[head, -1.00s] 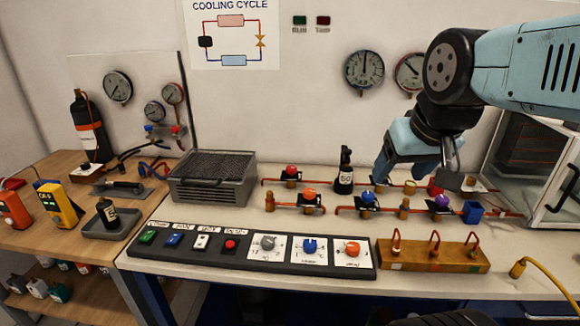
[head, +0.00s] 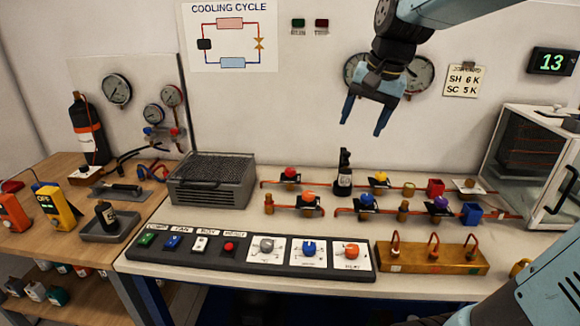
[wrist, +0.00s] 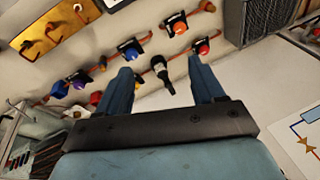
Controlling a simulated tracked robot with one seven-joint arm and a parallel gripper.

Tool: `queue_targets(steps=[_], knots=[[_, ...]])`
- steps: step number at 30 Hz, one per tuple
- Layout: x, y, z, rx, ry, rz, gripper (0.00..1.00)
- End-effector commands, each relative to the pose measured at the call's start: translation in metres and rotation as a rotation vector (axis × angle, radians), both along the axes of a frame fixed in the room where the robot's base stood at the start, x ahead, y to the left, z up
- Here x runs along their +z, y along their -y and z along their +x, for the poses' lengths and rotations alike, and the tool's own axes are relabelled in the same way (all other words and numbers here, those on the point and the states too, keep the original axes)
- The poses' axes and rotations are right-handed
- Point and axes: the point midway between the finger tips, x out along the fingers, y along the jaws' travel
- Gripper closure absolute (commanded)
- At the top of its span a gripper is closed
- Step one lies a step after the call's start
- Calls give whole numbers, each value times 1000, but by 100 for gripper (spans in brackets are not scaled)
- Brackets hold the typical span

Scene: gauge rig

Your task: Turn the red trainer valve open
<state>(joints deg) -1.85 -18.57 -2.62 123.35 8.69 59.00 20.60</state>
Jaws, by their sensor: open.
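The red trainer valve (head: 290,173) has a red knob on a dark body. My gripper (head: 364,122) is open and empty. It hangs above the bench, up and to the right of the red valve, with fingers pointing down. Both blue fingers frame the wrist view (wrist: 160,70).
An orange valve (head: 309,199) is in front; blue (head: 367,201), yellow (head: 380,179) and purple (head: 440,204) valves are to the right. A grey condenser unit (head: 212,180) stands close on the left.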

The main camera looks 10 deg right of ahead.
Motion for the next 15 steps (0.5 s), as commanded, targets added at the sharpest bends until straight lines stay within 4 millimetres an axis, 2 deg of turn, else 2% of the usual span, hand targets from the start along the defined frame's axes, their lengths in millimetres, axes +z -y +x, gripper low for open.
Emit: queue_targets(steps=[1, 8, 15], knots=[[-1, -2, 16, -28, -24, 18, 32], [-7, -11, 80, -174, -128, 105, 32], [-26, -21, 147, -330, -241, 178, 32]])
